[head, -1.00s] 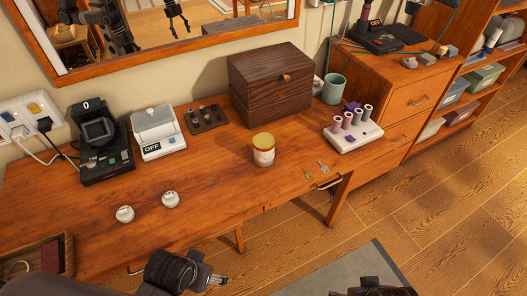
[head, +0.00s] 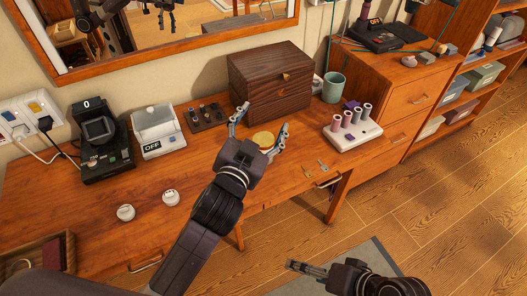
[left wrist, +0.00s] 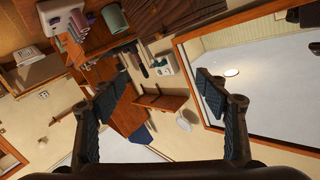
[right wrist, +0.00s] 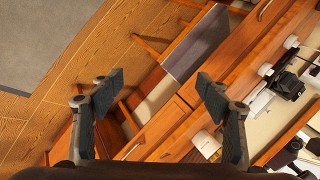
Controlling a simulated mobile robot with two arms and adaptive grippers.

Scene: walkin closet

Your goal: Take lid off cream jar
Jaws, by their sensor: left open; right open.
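The cream jar has a yellow lid (head: 263,139) and stands upright on the wooden desk (head: 195,225) in the head view. My left gripper (head: 264,117) is open, with its fingers spread on either side of the lid as seen from the head. The jar's body is mostly hidden behind the gripper. I cannot tell whether the fingers touch the lid. In the left wrist view, my left gripper (left wrist: 160,85) is open with nothing between its fingers. My right gripper (head: 290,265) is in front of the desk; in the right wrist view it is open and empty (right wrist: 160,85).
A dark wooden box (head: 272,88) stands behind the jar. A green mug (head: 333,87) and a white roller stand (head: 353,134) are to the right. Two white knobs (head: 126,212) lie left of my left arm.

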